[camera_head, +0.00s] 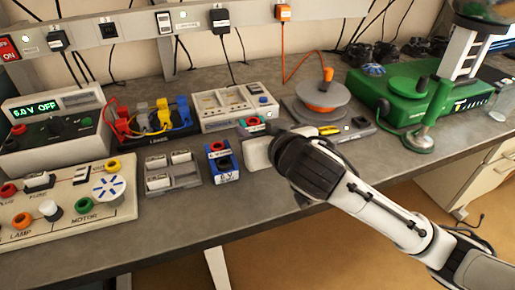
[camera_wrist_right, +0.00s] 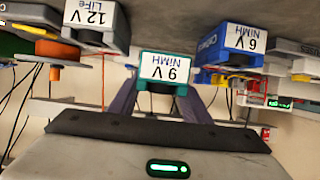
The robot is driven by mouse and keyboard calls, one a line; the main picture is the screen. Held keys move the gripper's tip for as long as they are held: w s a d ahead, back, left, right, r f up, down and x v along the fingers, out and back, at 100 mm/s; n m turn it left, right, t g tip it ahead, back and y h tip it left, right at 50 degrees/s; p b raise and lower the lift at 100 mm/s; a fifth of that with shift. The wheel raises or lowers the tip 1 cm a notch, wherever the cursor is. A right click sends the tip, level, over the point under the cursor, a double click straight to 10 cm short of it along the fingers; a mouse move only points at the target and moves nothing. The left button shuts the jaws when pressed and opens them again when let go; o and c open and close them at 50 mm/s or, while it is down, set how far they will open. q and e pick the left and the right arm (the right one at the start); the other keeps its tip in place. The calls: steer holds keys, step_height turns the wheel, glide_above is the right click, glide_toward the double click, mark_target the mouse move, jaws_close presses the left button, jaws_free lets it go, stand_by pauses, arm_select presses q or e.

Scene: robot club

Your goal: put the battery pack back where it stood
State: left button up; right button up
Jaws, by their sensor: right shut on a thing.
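In the head view only a teal top with a red terminal (camera_head: 252,122) shows behind my white gripper (camera_head: 258,150). I cannot tell whether its base touches the bench. A blue 6 V NiMH pack (camera_head: 222,162) stands on the bench just left of the gripper; it also shows in the wrist view (camera_wrist_right: 232,45). My left gripper is not in view.
A grey holder with white blocks (camera_head: 171,173) stands left of the blue pack. Behind are a white instrument (camera_head: 236,105), an orange-and-grey spool (camera_head: 317,103) and a green machine (camera_head: 405,92). The bench's front strip (camera_head: 200,222) is clear.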

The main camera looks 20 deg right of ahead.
step_height(320, 180, down, 3)
steer(key=shift+f, duration=0.5)
steer(key=shift+f, duration=0.1)
steer(key=shift+f+b, duration=0.15)
steer(key=shift+b, duration=0.2)
steer(key=o, duration=1.1)
